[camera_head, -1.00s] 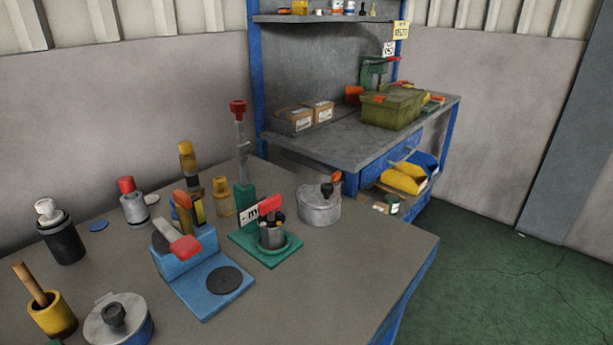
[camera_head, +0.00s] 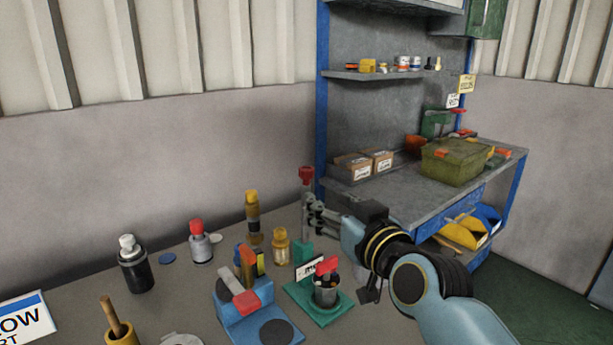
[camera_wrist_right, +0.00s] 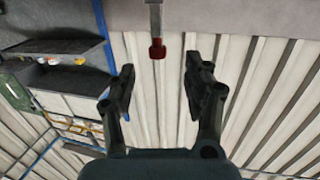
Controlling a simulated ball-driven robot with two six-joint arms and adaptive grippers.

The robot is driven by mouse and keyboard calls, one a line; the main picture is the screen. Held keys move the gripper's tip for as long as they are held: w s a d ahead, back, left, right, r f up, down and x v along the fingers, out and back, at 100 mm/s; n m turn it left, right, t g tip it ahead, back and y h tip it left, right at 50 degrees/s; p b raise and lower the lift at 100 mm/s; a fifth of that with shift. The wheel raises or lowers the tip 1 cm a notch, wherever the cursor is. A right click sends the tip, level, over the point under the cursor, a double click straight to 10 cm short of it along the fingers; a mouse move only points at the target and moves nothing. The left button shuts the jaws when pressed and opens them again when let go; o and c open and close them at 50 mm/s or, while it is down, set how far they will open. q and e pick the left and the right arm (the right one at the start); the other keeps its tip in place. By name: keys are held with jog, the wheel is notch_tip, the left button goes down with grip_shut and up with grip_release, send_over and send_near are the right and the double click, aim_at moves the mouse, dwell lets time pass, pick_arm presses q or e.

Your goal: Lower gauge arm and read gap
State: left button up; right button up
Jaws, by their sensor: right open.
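The gauge stands on a green base (camera_head: 298,292) on the near bench. Its upright post has a red knob (camera_head: 305,174) on top, and the post is partly hidden by my right gripper (camera_head: 312,212). A white-labelled piece (camera_head: 309,268) and a red part (camera_head: 327,266) show low on the gauge, above a grey cup (camera_head: 325,293) on the base. My right gripper is open and empty near the upper post. In the right wrist view, the red knob (camera_wrist_right: 157,49) and grey post appear centred between the open fingers, just past the tips. My left gripper is out of view.
A blue fixture (camera_head: 243,318) with a red-tipped grey lever stands left of the gauge. Several bottles, including a yellow one (camera_head: 281,247), stand behind it. A shelved workbench (camera_head: 400,195) with a green box (camera_head: 453,163) is at the back right.

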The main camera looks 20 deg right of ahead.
aim_at(309, 173)
jog(key=shift+t, duration=0.4)
jog(key=w, duration=0.4)
jog(key=w+r, duration=0.1)
jog(key=w, duration=0.2)
jog(key=w+r+p, duration=0.1)
jog(key=w, duration=0.3)
jog(key=shift+w+a, duration=0.3)
jog(key=shift+a, duration=0.1)
jog(key=shift+c, duration=0.3)
grip_shut()
